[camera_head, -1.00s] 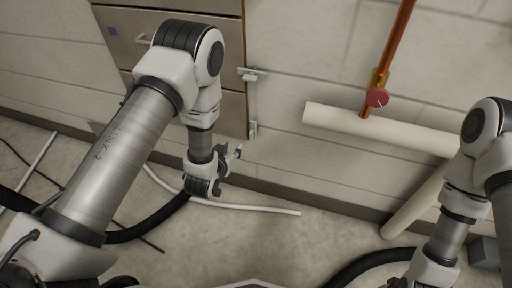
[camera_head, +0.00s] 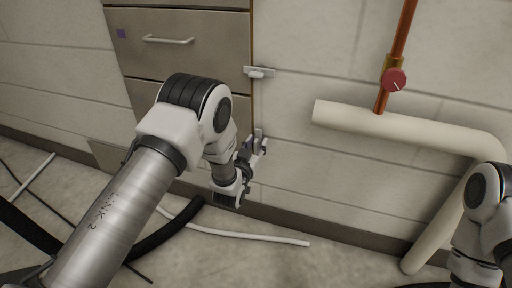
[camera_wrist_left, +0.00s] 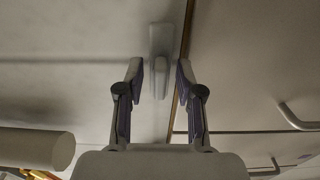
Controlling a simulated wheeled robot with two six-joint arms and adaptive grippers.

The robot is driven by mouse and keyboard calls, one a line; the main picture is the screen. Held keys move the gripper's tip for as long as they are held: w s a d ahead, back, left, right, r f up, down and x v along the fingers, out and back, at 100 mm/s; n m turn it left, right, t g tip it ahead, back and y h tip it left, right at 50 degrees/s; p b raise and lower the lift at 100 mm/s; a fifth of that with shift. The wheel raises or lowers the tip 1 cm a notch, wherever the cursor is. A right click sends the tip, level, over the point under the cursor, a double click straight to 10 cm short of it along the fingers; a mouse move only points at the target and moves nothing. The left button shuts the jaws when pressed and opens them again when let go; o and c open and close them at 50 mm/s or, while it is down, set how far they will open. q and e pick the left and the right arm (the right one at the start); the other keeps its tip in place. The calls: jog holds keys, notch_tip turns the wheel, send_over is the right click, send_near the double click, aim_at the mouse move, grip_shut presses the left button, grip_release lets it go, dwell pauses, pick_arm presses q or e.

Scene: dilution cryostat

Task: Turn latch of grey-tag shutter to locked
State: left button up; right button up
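A lower latch (camera_head: 259,134) sits at the right edge of the drawer cabinet, beside the white wall. In the left wrist view its plate (camera_wrist_left: 161,38) and its narrow handle (camera_wrist_left: 161,78) show, with the handle lying in line with the plate. My left gripper (camera_head: 256,147) is at this latch in the head view. In the wrist view the gripper (camera_wrist_left: 160,76) is open, with one fingertip on each side of the handle and a visible gap on both sides. A second latch (camera_head: 259,71) is higher on the same edge, its plate lying sideways. I see no grey tag.
The cabinet (camera_head: 185,62) has a bar handle (camera_head: 168,40) and a purple tag (camera_head: 121,33). To the right are a cream pipe (camera_head: 372,122) and a copper pipe with a red knob (camera_head: 395,79). A white tube (camera_head: 240,235) and a black hose (camera_head: 165,237) lie on the floor.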

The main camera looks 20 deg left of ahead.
pick_arm(q)
grip_shut()
